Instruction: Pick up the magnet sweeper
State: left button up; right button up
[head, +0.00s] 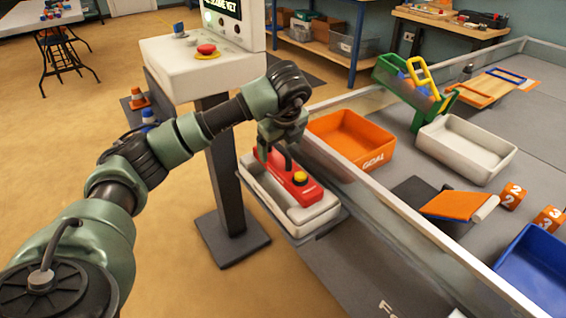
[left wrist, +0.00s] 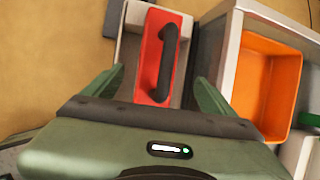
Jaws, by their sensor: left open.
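The magnet sweeper (head: 302,187) is a red block with a black arched handle and a yellow button. It lies in a white tray (head: 308,221) mounted beside the field wall. The sweeper also shows in the left wrist view (left wrist: 147,82), with its handle running roughly lengthwise. My left gripper (head: 280,142) is over the sweeper at the handle end. In the left wrist view its two green fingers are spread on either side of the sweeper, with nothing gripped. In the head view the gripper partly hides the handle and the sweeper's far end. My right gripper is out of view.
A clear field wall (head: 375,200) runs right of the tray. Beyond it stand an orange goal bin (head: 376,165), a white bin (head: 447,152), an orange ramp (head: 455,205) and a blue bin (head: 520,262). A pedestal with a red button (head: 206,49) stands behind my left arm.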

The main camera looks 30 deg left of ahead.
aim_at(280, 150)
pick_arm(q)
jog(key=shift+f, duration=0.65)
jog(key=x, duration=0.5)
jog(key=shift+f+b, duration=0.2)
jog(key=shift+b, duration=0.2)
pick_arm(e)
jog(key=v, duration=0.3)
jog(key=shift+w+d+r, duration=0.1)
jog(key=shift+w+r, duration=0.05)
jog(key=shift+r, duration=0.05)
pick_arm(q)
jog(key=shift+c, duration=0.4)
jog(key=shift+r, duration=0.1)
grip_shut()
